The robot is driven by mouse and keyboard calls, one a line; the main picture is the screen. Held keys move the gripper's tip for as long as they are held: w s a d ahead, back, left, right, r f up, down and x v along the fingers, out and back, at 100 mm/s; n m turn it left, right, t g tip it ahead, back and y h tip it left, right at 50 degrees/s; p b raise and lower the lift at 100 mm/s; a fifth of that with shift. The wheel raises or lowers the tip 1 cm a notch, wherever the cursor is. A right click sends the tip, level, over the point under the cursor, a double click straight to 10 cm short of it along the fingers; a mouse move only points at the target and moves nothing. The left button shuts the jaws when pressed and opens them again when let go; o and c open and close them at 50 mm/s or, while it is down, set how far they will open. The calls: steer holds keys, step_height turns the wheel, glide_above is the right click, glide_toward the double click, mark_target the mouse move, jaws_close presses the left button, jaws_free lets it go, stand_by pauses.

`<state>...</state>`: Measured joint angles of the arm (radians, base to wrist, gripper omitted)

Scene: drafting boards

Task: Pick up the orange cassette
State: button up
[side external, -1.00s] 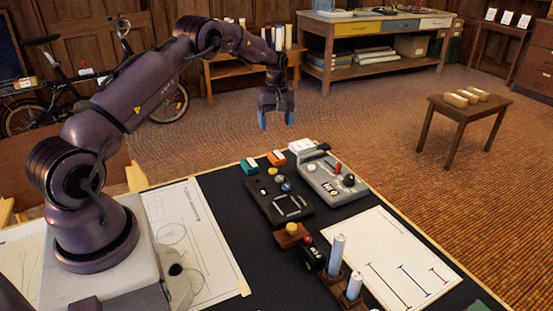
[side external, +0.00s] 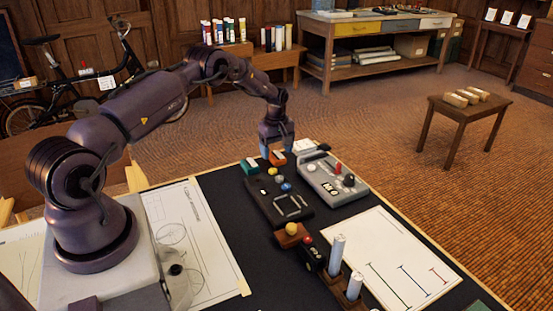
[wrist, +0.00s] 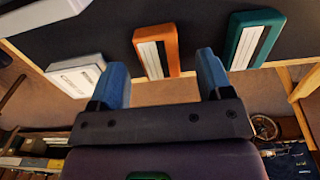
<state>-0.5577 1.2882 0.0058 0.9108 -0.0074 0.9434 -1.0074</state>
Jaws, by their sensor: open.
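The orange cassette (side external: 277,159) lies near the far edge of the dark mat, with a white label on its face. It also shows in the wrist view (wrist: 157,52), between and just ahead of my two blue fingertips. My gripper (side external: 276,150) is open and is directly over or at the cassette in the side view; its fingers partly overlap it there. In the wrist view my gripper (wrist: 165,75) has one finger on each side of the cassette, with gaps visible and no clear contact.
A teal cassette (side external: 250,165) lies to the left of the orange one, and a white cassette (side external: 303,145) to the right. A grey device with knobs (side external: 332,180) and a black device (side external: 278,202) sit nearer the camera. The table's far edge is close behind.

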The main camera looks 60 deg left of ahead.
steer(key=shift+f, duration=0.95)
steer(key=shift+c, duration=0.2)
steer(key=c, duration=1)
